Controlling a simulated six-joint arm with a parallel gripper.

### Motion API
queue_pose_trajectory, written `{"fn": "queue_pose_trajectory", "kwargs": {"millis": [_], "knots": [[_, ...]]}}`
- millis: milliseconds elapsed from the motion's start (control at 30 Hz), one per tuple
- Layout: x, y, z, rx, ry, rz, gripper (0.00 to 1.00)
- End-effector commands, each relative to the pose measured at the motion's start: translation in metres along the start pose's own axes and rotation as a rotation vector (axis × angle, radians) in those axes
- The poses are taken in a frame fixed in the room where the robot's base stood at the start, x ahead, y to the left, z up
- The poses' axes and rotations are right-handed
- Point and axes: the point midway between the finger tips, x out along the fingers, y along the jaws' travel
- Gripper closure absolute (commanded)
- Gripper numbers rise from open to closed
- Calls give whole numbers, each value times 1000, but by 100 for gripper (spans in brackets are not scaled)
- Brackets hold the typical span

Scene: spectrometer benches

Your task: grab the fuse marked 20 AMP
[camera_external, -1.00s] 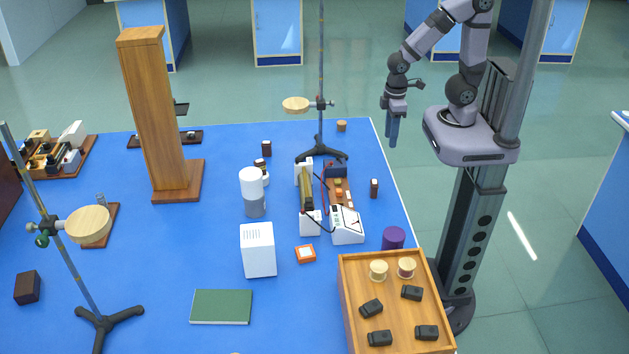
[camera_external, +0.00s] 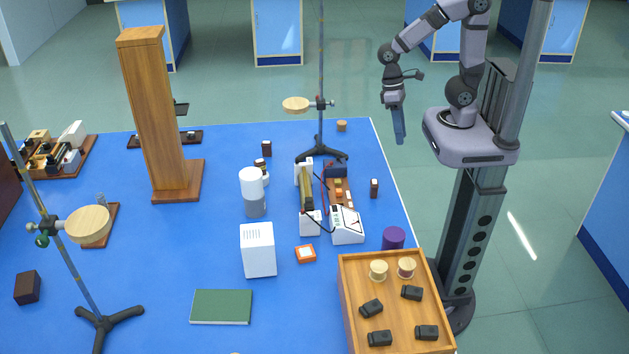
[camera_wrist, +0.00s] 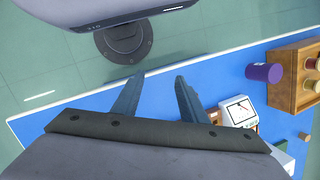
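I cannot read a 20 AMP marking on anything. Several small black blocks that may be fuses lie in a wooden tray (camera_external: 393,329) at the lower right of the external view; one black block (camera_external: 411,293) is at its middle right. My gripper (camera_external: 399,140) hangs pointing down, just past the far right edge of the blue table, well away from the tray. In the wrist view my gripper (camera_wrist: 158,77) shows two blue fingers spread apart with nothing between them. The black blocks are not visible in the wrist view.
Two spools (camera_external: 378,270) share the tray. A purple cylinder (camera_external: 393,238) stands just behind it. A white meter (camera_external: 347,226), a tall wooden column (camera_external: 153,110) and metal stands (camera_external: 321,70) rise from the blue table (camera_external: 130,275). The table's front middle is mostly clear.

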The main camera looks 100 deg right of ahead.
Motion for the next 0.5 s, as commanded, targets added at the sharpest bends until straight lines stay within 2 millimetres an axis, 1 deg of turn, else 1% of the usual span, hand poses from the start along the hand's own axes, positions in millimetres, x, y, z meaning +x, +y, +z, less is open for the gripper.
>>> {"fn": "queue_pose_trajectory", "kwargs": {"millis": [33,167,267,300,367,400,467,500], "knots": [[6,-5,2,78,-47,-43,61],[13,-26,6,317,-190,-185,61],[13,-50,0,544,-329,-330,61],[10,-59,-6,636,-387,-393,61],[4,-71,-17,767,-471,-488,61],[0,-78,-26,847,-524,-549,61],[-8,-86,-42,959,-601,-641,61],[-14,-89,-54,1029,-649,-702,61]]}}
